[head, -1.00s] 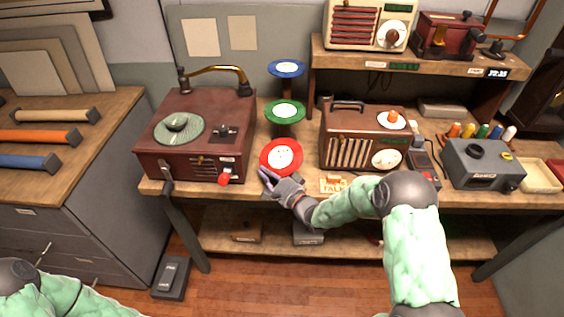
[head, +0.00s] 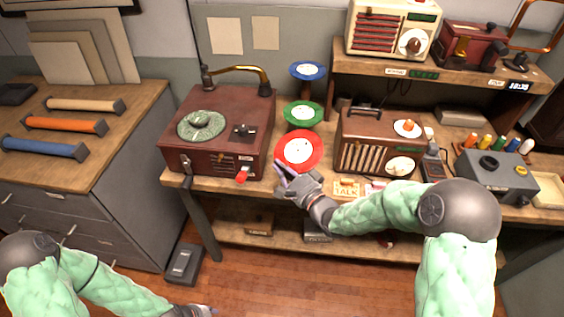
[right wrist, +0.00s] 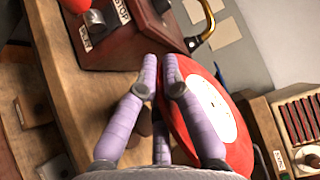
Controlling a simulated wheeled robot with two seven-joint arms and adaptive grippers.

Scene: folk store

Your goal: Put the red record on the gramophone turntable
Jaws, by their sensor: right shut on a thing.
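The red record (head: 313,160) with a white label is tilted, in front of the green record stand and just right of the gramophone (head: 225,152). My right gripper (head: 283,176) is shut on the record's near edge. In the right wrist view, the fingers (right wrist: 160,68) pinch the rim of the red record (right wrist: 236,150). The gramophone's turntable (head: 190,133) carries a grey-green ribbed disc with a raised middle. The gold tonearm (head: 240,70) stands at the back. My left gripper (head: 203,311) is cut off at the bottom edge; its fingers barely show.
A green record (head: 318,115) and a blue record (head: 308,71) sit on stands behind. A brown radio (head: 375,145) stands to the right. A red knob (head: 242,175) juts from the gramophone's front. A TALK sign (head: 346,190) lies at the bench's front edge.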

